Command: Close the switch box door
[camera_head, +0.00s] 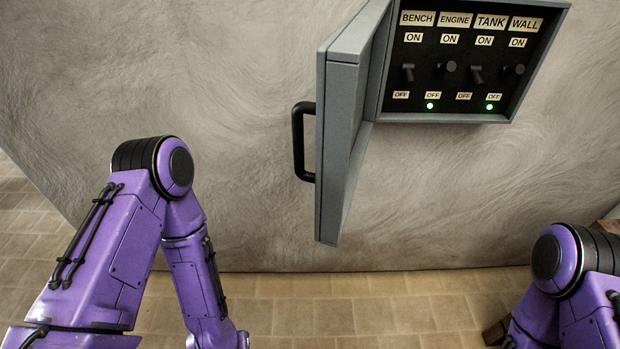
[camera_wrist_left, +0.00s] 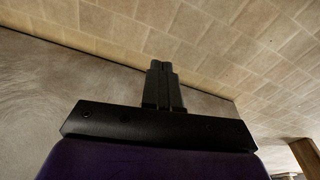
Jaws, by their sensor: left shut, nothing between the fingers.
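The grey switch box (camera_head: 455,117) is on the wall at the upper right of the head view. Its door (camera_head: 340,130) stands open, hinged on the box's left side and swung out toward me. A black handle (camera_head: 298,142) is on the door's outer face, on the left. Inside are several switches under the labels BENCH, ENGINE, TANK and WALL, with two green lights lit. My left gripper (camera_wrist_left: 163,68) shows in the left wrist view, fingers together and empty, apart from the door. In the head view both arms show, but neither gripper does.
The plastered wall (camera_head: 240,80) is bare to the left of the door and below the box. The tiled floor (camera_head: 330,310) runs along the wall's foot. A brown wooden object (camera_head: 495,332) is partly hidden by my right arm.

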